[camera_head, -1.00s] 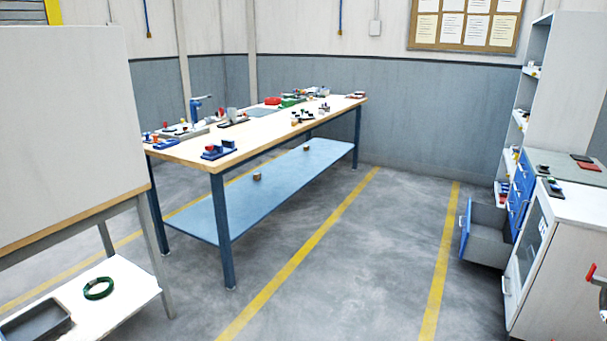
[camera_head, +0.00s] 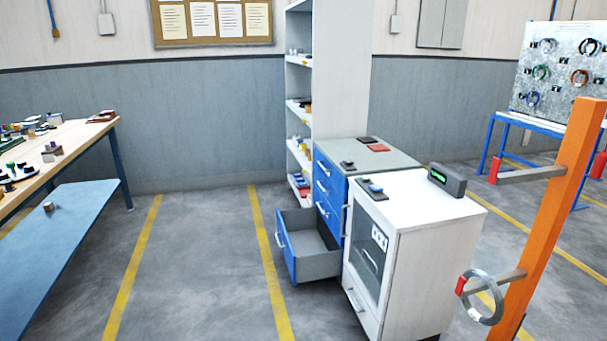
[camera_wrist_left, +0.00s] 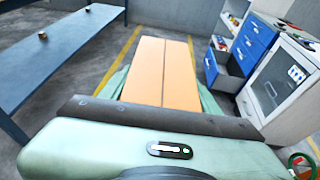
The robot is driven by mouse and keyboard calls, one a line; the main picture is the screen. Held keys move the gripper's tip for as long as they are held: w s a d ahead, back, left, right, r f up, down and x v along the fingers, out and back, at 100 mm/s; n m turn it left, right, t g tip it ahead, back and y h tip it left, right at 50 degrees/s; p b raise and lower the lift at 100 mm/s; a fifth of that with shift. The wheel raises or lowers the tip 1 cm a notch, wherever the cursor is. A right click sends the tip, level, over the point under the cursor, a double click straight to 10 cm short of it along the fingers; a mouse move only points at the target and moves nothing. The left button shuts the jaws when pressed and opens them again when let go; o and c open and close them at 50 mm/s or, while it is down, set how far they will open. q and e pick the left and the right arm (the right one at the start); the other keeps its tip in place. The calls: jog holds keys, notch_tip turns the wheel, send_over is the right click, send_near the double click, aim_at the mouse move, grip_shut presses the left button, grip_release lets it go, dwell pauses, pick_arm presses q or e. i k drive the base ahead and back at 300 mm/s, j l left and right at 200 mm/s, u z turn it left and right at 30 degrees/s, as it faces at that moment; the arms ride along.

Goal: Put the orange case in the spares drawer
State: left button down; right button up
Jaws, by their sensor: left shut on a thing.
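The orange case (camera_wrist_left: 160,72) shows in the left wrist view as a light orange block with a seam down its middle. My left gripper (camera_wrist_left: 160,85) is shut on it, with green fingers along both its sides. The blue drawer cabinet (camera_head: 330,190) stands ahead in the head view, and its bottom drawer (camera_head: 312,262) is pulled open and looks empty. The open drawer also shows in the left wrist view (camera_wrist_left: 229,78), to the right of the case and apart from it. Neither gripper shows in the head view.
A white cabinet (camera_head: 420,265) with a glass door stands right of the drawers. An orange post (camera_head: 560,210) with arms and a ring is at the right. A workbench (camera_head: 75,145) is at the left. The floor (camera_head: 195,270) before the drawer is clear.

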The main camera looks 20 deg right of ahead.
aim_at(312, 252)
jog(key=i+z, duration=0.45)
jog(key=i+j+z, duration=0.2)
jog(key=i+z, duration=0.2)
jog(key=i, duration=0.25)
jog(key=i+j+z, duration=0.3)
jog(key=i+z, duration=0.15)
jog(key=i, duration=0.1)
